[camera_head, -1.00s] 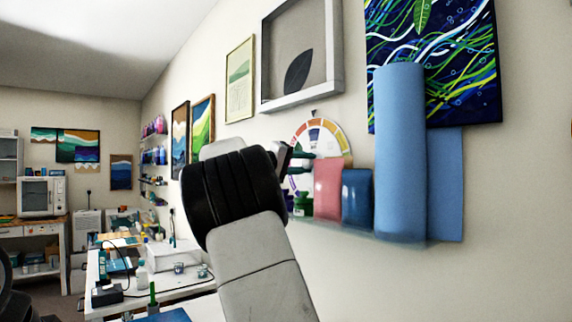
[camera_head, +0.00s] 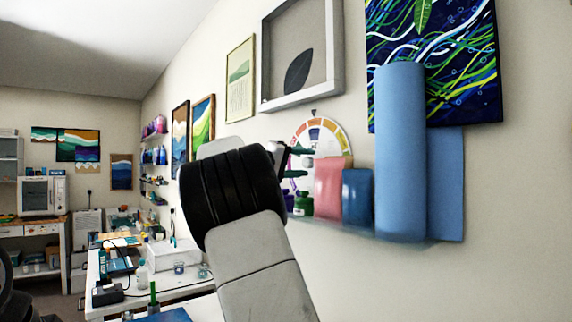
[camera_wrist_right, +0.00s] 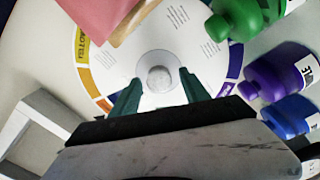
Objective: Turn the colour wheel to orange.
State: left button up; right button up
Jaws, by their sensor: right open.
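The colour wheel (camera_head: 334,140) is a white disc with a coloured rim, upright on the wall behind the shelf items. In the right wrist view the wheel (camera_wrist_right: 190,50) has a round grey knob (camera_wrist_right: 159,78) at its centre. Yellow and orange rim segments show at left there, and purple at lower right. My right gripper (camera_head: 299,162) is in front of the wheel. In the wrist view its green fingers (camera_wrist_right: 160,92) are open, one on each side of the knob; contact cannot be told. A small pointer sits above the wheel; the colour under it is unclear. My left gripper is out of view.
A pink block (camera_head: 329,188), a blue block (camera_head: 356,195) and a tall blue roll (camera_head: 400,150) stand on the shelf right of the gripper. Green (camera_wrist_right: 240,18), purple (camera_wrist_right: 275,75) and blue (camera_wrist_right: 290,118) bottles crowd the wheel. A framed leaf picture (camera_head: 301,55) hangs above.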

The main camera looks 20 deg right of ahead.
jog(key=v, duration=0.7)
jog(key=shift+a, duration=0.15)
